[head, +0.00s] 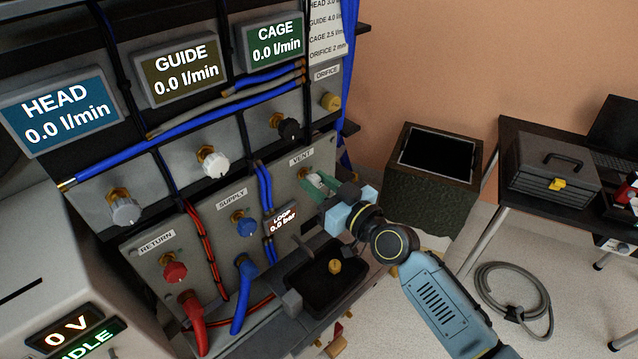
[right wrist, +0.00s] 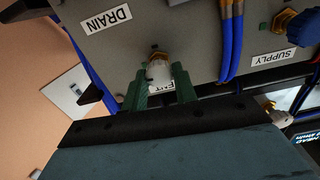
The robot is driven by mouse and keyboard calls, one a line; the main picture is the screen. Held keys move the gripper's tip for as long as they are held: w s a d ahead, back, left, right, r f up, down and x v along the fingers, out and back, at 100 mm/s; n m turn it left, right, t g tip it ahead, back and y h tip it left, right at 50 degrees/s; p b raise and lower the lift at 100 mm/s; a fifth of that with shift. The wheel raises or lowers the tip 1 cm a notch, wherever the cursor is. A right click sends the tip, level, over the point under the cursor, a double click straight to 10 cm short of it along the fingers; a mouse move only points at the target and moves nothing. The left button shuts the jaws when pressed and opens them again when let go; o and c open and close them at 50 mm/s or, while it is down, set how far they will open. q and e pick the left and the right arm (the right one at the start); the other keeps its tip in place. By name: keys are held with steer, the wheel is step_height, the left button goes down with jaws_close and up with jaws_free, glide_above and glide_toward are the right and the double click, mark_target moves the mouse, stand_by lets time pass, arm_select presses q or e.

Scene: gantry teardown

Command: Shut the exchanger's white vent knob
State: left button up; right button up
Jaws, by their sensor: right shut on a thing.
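The white vent knob (right wrist: 158,72) sits on a brass stem on the grey panel, between the green fingers of my right gripper (right wrist: 161,87) in the right wrist view. The gripper is shut on it. My left gripper is not in view.
The blue supply knob (head: 244,224) and red return knob (head: 174,269) are left of the vent on the panel (head: 205,250). Blue and red hoses hang nearby. A dark tray (head: 310,305) with a yellow piece lies below my gripper. A toolbox (head: 553,178) stands on the right table.

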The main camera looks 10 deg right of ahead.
steer(key=m, duration=0.3)
steer(key=shift+m, duration=0.4)
steer(key=m, duration=0.4)
steer(key=shift+d+m, duration=0.1)
steer(key=shift+m, duration=0.2)
steer(key=m, duration=0.4)
steer(key=shift+f+m+p, duration=0.1)
steer(key=shift+m+p, duration=0.2)
steer(key=shift+p, duration=0.1)
steer(key=shift+m, duration=2.1)
steer(key=shift+f, duration=0.1)
steer(key=o, duration=1)
steer(key=shift+c, duration=0.2)
steer(key=b+v, duration=0.1)
steer(key=v, duration=1.2)
steer(key=shift+d+b, duration=0.2)
steer(key=shift+b, duration=0.1)
